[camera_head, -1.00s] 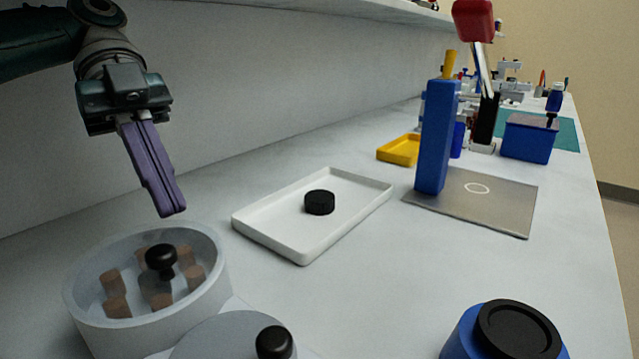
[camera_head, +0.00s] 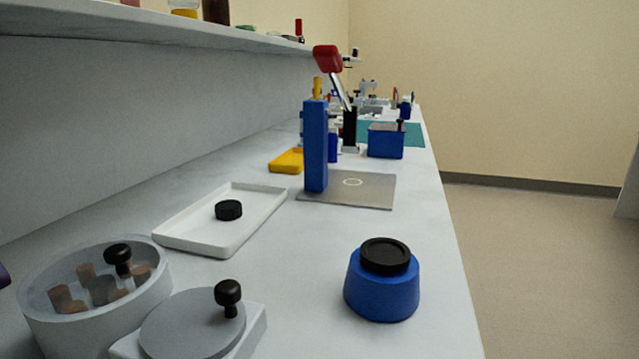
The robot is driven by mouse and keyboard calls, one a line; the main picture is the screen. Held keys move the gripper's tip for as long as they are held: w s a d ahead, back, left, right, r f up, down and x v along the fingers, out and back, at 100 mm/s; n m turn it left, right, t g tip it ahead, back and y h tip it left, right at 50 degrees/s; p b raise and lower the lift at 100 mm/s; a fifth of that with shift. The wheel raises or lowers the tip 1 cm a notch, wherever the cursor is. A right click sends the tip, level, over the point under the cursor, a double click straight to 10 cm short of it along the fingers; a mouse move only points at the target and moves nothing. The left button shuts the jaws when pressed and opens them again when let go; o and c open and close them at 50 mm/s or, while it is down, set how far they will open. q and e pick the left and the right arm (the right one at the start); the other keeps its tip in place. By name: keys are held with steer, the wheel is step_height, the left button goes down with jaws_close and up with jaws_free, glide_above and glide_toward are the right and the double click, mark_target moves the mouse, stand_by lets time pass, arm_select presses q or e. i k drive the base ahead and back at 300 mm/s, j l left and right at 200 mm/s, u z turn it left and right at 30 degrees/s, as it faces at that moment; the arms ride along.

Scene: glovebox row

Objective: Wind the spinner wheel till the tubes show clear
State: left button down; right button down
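A grey round tub (camera_head: 95,325) at the lower left holds several brown-capped tubes (camera_head: 62,298), standing around a black-knobbed post (camera_head: 118,254). The tubes look brownish and cloudy. To its right and touching or nearly so, a grey disc wheel (camera_head: 190,328) lies flat on a pale square base, with a black knob handle (camera_head: 228,292) upright near its far right rim. Only a purple sliver of my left gripper (camera_head: 4,276) shows at the left edge, beside the tub, so its opening cannot be seen. My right gripper is not in view.
A white tray (camera_head: 178,238) with a black puck (camera_head: 228,210) lies behind the wheel. A blue pot with a black lid (camera_head: 383,285) stands to the right, near the bench edge. A blue post (camera_head: 315,150) rises from a grey plate (camera_head: 370,190). Bench between wheel and pot is clear.

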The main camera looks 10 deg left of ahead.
mark_target(205, 322)
steer(key=k+j, duration=0.15)
steer(key=k, duration=0.65)
steer(key=k+j, duration=0.15)
steer(key=k, duration=0.65)
